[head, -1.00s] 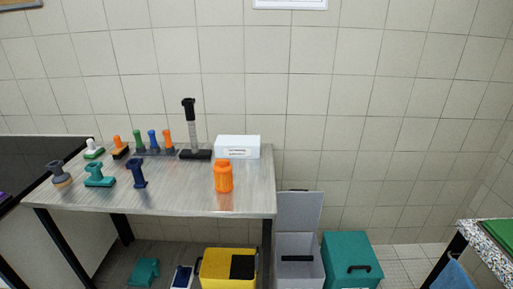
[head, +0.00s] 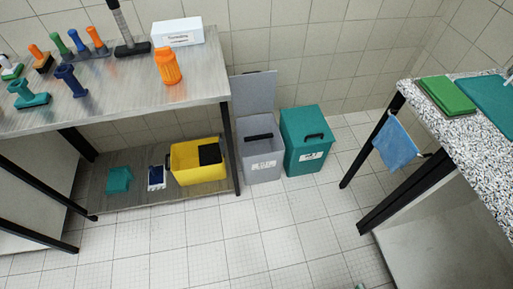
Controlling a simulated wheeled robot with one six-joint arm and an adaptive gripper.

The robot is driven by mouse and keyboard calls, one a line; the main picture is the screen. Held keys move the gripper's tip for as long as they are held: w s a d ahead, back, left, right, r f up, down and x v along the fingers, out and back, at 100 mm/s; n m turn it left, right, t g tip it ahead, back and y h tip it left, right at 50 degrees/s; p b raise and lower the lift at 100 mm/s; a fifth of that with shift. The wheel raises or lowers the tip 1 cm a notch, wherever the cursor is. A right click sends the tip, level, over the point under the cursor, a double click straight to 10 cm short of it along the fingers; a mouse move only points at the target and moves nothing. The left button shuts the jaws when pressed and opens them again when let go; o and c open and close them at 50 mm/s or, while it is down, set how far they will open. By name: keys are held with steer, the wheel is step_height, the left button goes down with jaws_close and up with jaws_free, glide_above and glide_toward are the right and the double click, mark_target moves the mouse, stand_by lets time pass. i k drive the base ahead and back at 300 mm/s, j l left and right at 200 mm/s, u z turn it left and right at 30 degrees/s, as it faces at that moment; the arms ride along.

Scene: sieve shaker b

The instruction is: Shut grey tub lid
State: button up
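The grey tub (head: 262,165) stands on the tiled floor, just right of the steel table's right legs. Its grey lid (head: 254,92) is open and stands upright at the back of the tub. A dark bar, seemingly a handle, shows at the tub's upper front. A pale label is on its front. My gripper is not in view.
A teal tub (head: 305,142) with a closed lid stands close on the right. A yellow tub (head: 198,162) sits on the low shelf left. A speckled counter (head: 446,122) with a hanging blue cloth (head: 396,145) is at right. The floor (head: 270,235) in front is clear.

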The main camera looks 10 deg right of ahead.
mark_target(254, 92)
steer(key=i, duration=2.2)
steer(key=l+z, duration=0.05)
steer(key=l, duration=0.1)
